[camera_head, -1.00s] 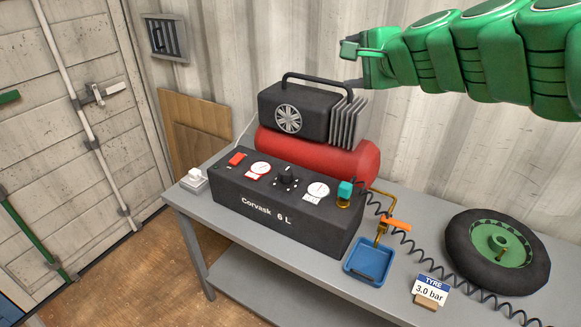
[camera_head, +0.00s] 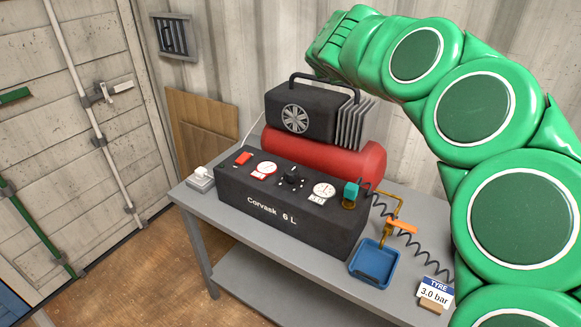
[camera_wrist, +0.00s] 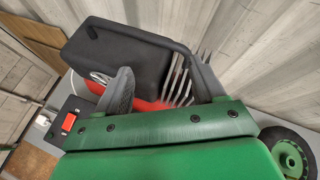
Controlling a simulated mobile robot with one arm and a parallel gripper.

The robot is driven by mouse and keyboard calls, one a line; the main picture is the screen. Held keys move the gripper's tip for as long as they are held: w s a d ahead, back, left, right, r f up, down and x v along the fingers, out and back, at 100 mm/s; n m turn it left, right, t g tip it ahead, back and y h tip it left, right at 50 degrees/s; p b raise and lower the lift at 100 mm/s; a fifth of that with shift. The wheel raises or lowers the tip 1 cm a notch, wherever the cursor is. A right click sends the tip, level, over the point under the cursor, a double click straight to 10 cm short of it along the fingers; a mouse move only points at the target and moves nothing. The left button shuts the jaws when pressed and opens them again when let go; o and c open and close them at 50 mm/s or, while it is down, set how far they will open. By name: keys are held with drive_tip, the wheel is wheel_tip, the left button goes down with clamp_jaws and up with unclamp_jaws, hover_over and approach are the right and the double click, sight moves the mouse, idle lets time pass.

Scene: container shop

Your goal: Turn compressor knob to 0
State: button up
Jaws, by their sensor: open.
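The compressor's black control panel (camera_head: 300,232) stands on the grey bench, marked "Corvask 6 L". Its black knob (camera_head: 291,177) sits on the panel top between two round gauges, with small light marks around it. The knob's exact setting is too small to read. In the wrist view my gripper (camera_wrist: 162,86) is open with nothing seen between its fingers, above the compressor. The knob is not visible there, hidden behind my gripper body. In the head view my green arm reaches over the compressor from the right, and the fingertips cannot be made out.
The red tank (camera_head: 325,158) and black motor housing (camera_head: 300,113) with its handle stand behind the panel. A red switch (camera_head: 243,158), a teal fitting (camera_head: 351,192) and a blue tray (camera_head: 374,264) are nearby. A coiled hose and tyre sign (camera_head: 434,292) lie right.

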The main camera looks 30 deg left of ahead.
drive_tip(key=s+a+f+m+g+h, duration=0.1)
drive_tip(key=s+a+f+m+g, duration=0.15)
drive_tip(key=f, duration=0.25)
drive_tip(key=s+a+f+m+g+h, duration=0.1)
drive_tip(key=s+f, duration=0.2)
drive_tip(key=f, duration=0.3)
drive_tip(key=m+g+h, duration=0.2)
drive_tip(key=m+g, duration=0.1)
drive_tip(key=g, duration=0.1)
approach(291, 171)
drive_tip(key=f, duration=0.2)
drive_tip(key=shift+t, duration=0.25)
drive_tip(key=shift+x, duration=3.75)
drive_tip(key=shift+w, duration=0.2)
drive_tip(key=shift+r, duration=0.1)
drive_tip(key=c, duration=1.1)
drive_tip(key=shift+o, duration=0.2)
drive_tip(key=shift+n, duration=0.25)
